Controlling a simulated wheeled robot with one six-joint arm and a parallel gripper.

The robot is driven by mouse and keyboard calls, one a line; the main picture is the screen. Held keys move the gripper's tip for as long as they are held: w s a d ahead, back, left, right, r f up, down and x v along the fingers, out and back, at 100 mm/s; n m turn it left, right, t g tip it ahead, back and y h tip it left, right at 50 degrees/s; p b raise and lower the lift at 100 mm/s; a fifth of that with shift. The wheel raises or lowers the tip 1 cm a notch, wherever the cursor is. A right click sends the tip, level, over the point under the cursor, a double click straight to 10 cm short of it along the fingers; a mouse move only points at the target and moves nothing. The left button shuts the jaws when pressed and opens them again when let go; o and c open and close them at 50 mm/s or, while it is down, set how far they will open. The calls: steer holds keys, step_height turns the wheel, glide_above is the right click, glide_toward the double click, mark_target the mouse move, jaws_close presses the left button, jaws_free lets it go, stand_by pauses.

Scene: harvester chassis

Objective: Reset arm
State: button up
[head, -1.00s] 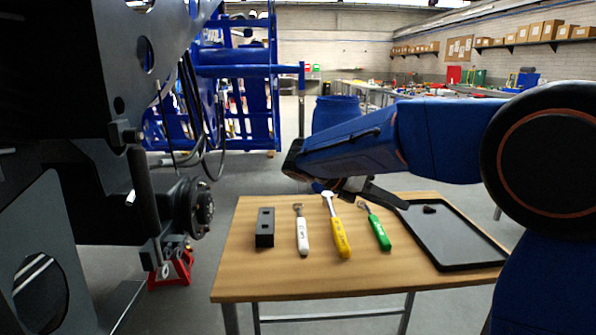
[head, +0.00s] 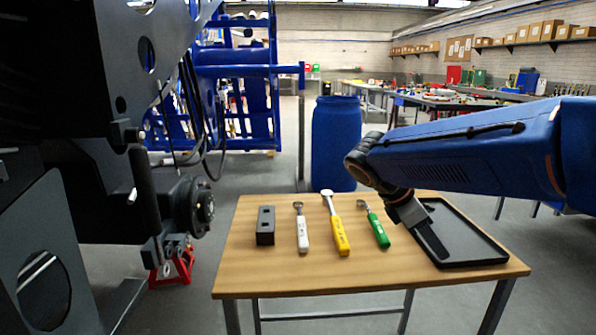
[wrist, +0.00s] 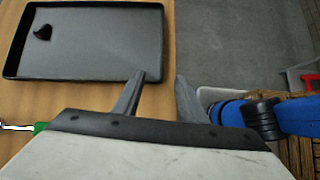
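My gripper (head: 436,246) hangs at the right of the table, in front of the black tray (head: 482,262) in the head view. In the wrist view its two fingers (wrist: 161,76) stand apart with nothing between them. The tray (wrist: 90,77) lies just beyond the left finger there. My blue arm reaches in from the right edge of the head view.
On the wooden table (head: 290,277) lie a black block (head: 265,226), a white-handled tool (head: 302,232), a yellow-handled tool (head: 340,235) and a green-handled tool (head: 378,231). A blue barrel (head: 335,145) stands behind. The dark chassis (head: 75,150) fills the left.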

steer(key=s+a+f+m+t+y, duration=0.1)
steer(key=s+f+m+y, duration=0.3)
steer(key=s+m, duration=0.4)
steer(key=s+f+m+t+y, duration=0.3)
steer(key=s+f+m, duration=0.3)
steer(key=s+m, duration=0.3)
steer(key=shift+s+a+t+y, duration=0.35)
steer(key=shift+s+y, duration=0.15)
steer(key=shift+s, duration=0.45)
steer(key=shift+f, duration=0.1)
steer(key=shift+c, duration=0.9)
steer(key=shift+a, duration=0.1)
